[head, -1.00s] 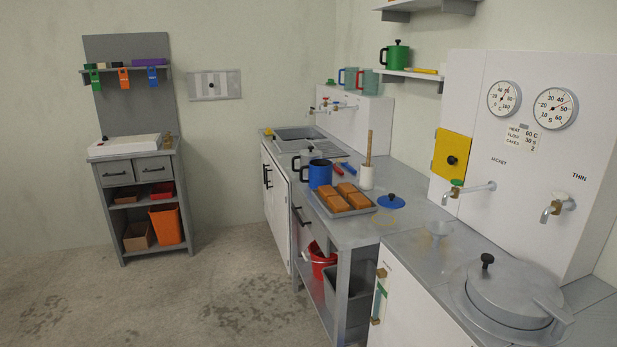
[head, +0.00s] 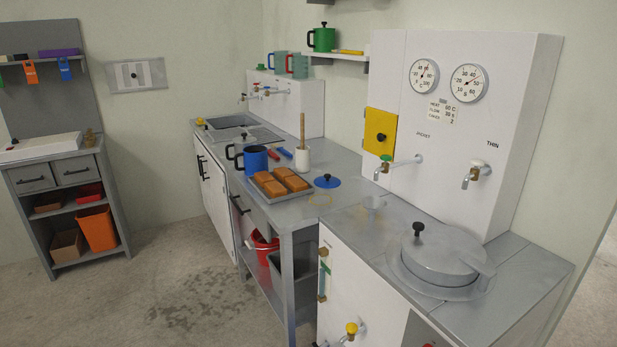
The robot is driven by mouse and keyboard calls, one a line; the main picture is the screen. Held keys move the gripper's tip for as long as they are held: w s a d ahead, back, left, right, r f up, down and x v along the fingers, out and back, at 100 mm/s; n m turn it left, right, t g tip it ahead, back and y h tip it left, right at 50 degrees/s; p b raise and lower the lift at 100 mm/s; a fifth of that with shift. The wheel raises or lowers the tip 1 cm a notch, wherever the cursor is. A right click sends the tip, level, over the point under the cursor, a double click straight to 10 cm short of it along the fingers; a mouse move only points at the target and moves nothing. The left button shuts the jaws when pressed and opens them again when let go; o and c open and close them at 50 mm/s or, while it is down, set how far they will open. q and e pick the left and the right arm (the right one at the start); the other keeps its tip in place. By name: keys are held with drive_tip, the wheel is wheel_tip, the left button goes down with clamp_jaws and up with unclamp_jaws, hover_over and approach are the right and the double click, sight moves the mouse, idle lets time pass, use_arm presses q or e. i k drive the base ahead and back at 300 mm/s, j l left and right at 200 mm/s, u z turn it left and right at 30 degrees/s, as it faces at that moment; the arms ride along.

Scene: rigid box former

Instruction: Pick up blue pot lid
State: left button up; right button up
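The blue pot lid (head: 327,182) lies flat on the grey counter, with a dark knob on top. It is to the right of the tray of brown blocks and apart from it. A blue pot (head: 255,159) with a black handle stands farther back on the same counter, behind the tray. Neither of my grippers shows in the head view.
A tray (head: 266,195) with several brown blocks sits left of the lid. A white holder (head: 302,160) with a wooden handle stands behind. Floor is open at left.

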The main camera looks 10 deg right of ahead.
sight(326, 181)
drive_tip(key=i+j+z, duration=0.1)
drive_tip(key=z, duration=0.4)
drive_tip(key=i+j+z, duration=0.15)
drive_tip(key=z, duration=0.35)
drive_tip(key=i+j+z, duration=0.15)
drive_tip(key=j, duration=0.25)
drive_tip(key=i+j+z, duration=0.15)
drive_tip(key=j, duration=0.25)
drive_tip(key=i+j+z, duration=0.15)
drive_tip(key=j, duration=0.25)
drive_tip(key=i+j+z, duration=0.15)
drive_tip(key=j, duration=0.3)
drive_tip(key=i+j+z, duration=0.15)
drive_tip(key=j, duration=0.3)
drive_tip(key=k, duration=0.05)
